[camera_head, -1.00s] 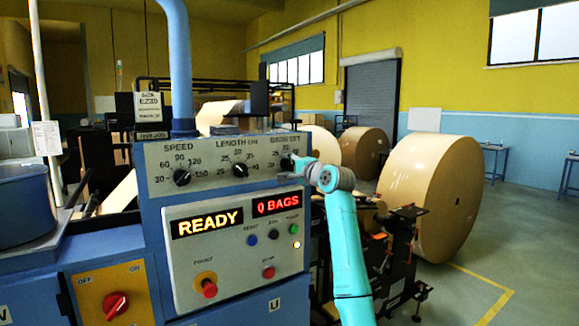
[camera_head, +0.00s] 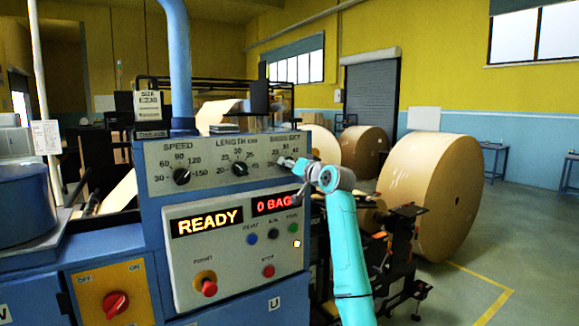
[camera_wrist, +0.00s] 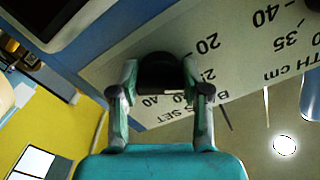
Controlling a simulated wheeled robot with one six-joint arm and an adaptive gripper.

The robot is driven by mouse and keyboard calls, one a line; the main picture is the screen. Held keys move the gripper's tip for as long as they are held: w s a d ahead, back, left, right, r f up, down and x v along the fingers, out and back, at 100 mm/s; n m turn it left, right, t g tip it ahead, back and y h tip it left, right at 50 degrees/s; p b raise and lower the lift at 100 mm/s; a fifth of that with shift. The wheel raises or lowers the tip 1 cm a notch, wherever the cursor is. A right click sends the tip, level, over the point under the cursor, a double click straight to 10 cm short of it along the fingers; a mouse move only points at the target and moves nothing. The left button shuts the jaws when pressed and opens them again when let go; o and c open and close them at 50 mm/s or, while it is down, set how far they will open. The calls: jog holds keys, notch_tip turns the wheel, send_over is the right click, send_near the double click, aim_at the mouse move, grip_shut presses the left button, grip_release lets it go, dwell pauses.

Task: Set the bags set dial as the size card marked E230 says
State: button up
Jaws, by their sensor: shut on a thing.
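The bags set dial is a black knob (camera_wrist: 160,72) at the right end of the control panel. My gripper (camera_wrist: 160,85) is shut on it, one finger on each side, in the wrist view. In the head view my gripper (camera_head: 288,162) reaches the dial from the right and covers most of it. Its pointer cannot be made out. Printed scale numbers, including 20, show beside the knob in the wrist view. The size card (camera_head: 149,102), marked E230, stands on top of the machine at the left; its smaller lines are too small to read.
The speed dial (camera_head: 181,177) and length dial (camera_head: 239,169) sit left on the same panel. Below are the READY display (camera_head: 207,222), the red bag-count display (camera_head: 270,205), partly behind my wrist, and several buttons. A red switch (camera_head: 115,304) is at lower left.

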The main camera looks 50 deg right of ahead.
jog(key=n, duration=0.5)
jog(key=shift+d+f+n, duration=0.1)
jog(key=shift+f+n, duration=0.05)
jog(key=shift+n, duration=0.25)
dwell(0.4)
jog(key=o, duration=1.1)
jog(key=shift+o, duration=0.2)
jog(key=v, duration=1.2)
